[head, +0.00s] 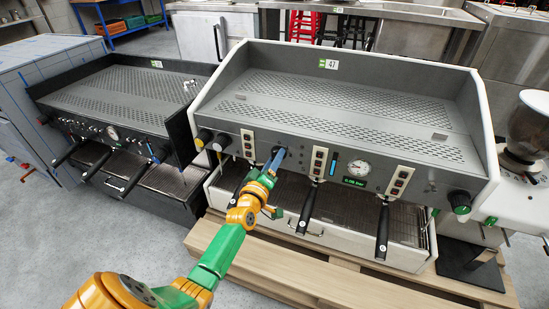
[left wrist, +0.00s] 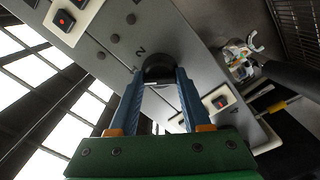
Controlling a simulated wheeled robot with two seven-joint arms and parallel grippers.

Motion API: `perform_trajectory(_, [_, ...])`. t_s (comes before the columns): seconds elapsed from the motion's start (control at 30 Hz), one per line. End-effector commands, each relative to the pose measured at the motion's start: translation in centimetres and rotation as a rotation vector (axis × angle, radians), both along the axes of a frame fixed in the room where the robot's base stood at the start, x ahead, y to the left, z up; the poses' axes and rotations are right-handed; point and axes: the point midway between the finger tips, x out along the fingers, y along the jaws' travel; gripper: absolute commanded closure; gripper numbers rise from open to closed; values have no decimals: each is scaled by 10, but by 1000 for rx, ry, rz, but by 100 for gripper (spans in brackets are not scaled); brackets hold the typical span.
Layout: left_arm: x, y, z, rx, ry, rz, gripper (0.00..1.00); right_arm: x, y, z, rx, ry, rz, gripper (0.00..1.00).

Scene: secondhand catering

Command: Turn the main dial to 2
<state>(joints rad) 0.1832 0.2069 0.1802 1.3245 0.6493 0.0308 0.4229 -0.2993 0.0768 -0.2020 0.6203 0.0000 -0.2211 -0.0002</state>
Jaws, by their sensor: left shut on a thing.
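My left gripper (head: 278,153) reaches up to the panel from below. In the left wrist view its two blue fingers (left wrist: 160,76) are closed on both sides of the knob. A printed 2 (left wrist: 140,51) shows on the panel beside the knob, with another small mark near it. The fingers hide the dial in the head view. I cannot tell exactly where its pointer stands. My right gripper is not in view.
Portafilter handles (head: 383,232) jut out below the panel, near my left arm. A gauge (head: 359,168), switch plates and a green-capped black knob (head: 460,202) are further right. A second machine (head: 120,100) stands left, a grinder (head: 527,130) right. A pallet (head: 300,270) lies underneath.

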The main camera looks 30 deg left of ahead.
Motion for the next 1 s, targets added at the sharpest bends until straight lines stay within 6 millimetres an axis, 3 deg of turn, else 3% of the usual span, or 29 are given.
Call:
perform_trajectory(0.6, [0,-1,-1,554,141,-4,100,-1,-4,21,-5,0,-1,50])
perform_trajectory(1.0, [-1,-1,-3,803,201,-3,100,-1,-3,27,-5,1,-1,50])
